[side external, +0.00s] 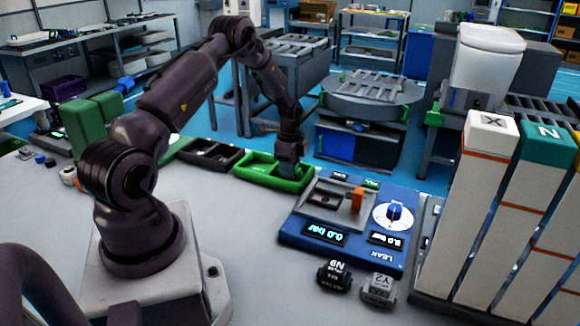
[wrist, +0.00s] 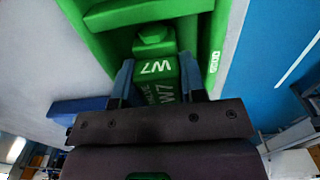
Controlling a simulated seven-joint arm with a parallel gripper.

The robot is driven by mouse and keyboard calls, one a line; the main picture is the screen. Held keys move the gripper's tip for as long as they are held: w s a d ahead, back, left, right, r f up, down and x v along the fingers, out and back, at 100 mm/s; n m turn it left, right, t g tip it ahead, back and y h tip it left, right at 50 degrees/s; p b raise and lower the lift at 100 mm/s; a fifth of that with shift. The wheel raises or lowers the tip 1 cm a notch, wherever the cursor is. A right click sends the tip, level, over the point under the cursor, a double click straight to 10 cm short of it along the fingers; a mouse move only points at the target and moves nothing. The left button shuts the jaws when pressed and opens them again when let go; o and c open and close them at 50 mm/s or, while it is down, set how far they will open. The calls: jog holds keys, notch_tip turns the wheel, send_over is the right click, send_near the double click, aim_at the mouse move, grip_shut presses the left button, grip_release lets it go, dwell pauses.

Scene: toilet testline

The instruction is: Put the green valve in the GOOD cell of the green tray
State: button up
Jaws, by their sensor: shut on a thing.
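The green valve (wrist: 155,68), marked W7 in white, sits between the two blue fingers of my gripper (wrist: 155,86) in the wrist view. My gripper is shut on it. In the side view my gripper (side external: 289,163) points down into the right part of the green tray (side external: 262,184), and I cannot make out the valve there. In the wrist view the valve is over or inside a cell of the green tray (wrist: 100,45), beside a rim with white lettering that seems to read GOOD. I cannot tell whether the valve touches the cell floor.
A black tray (side external: 208,155) stands left of the green tray. A blue leak tester (side external: 310,252) with a dial and displays is close on the right. Black valve N9 (side external: 333,274) and grey valve Y2 (side external: 378,288) lie in front of it. Tall white columns (side external: 484,200) stand at the right.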

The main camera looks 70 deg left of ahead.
jog(key=shift+f, duration=0.15)
jog(key=o, duration=1)
jog(key=shift+f, duration=0.1)
notch_tip(320, 180, up, 12)
jog(key=s+d+r+n+t+y, duration=0.15)
jog(key=d+r+n, duration=0.25)
jog(key=d+r, duration=1.4)
jog(key=s+d+r+n+t+h, duration=0.1)
jog(key=s+d+r+n+t, duration=0.2)
jog(key=s+d, duration=1.1)
jog(key=shift+s+n+t, duration=0.45)
jog(key=shift+n+t, duration=0.1)
jog(key=shift+n, duration=0.45)
